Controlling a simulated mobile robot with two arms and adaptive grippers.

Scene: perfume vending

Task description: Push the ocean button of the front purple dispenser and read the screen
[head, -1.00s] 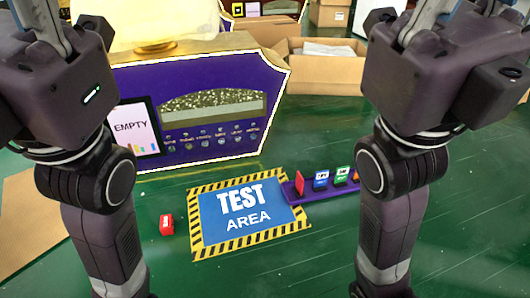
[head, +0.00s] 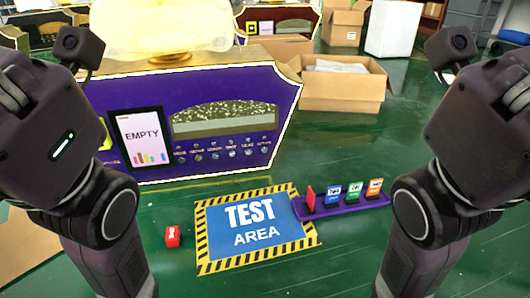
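The front purple dispenser (head: 120,100) stands at the left centre, with a glowing pale-yellow top (head: 170,28) and a light trim. Its white screen (head: 142,136) reads "EMPTY" above small coloured bars. A row of several small round buttons (head: 232,153) runs right of the screen, under a speckled arched panel (head: 225,115). The labels above the buttons are too small to read surely, so I cannot tell which is ocean. My two arms rise at the left and right edges, both apart from the buttons. Neither gripper's fingers are in the picture.
A "TEST AREA" mat (head: 202,250) lies on the green surface in front. An open cardboard box (head: 335,95) and other dispensers stand behind.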

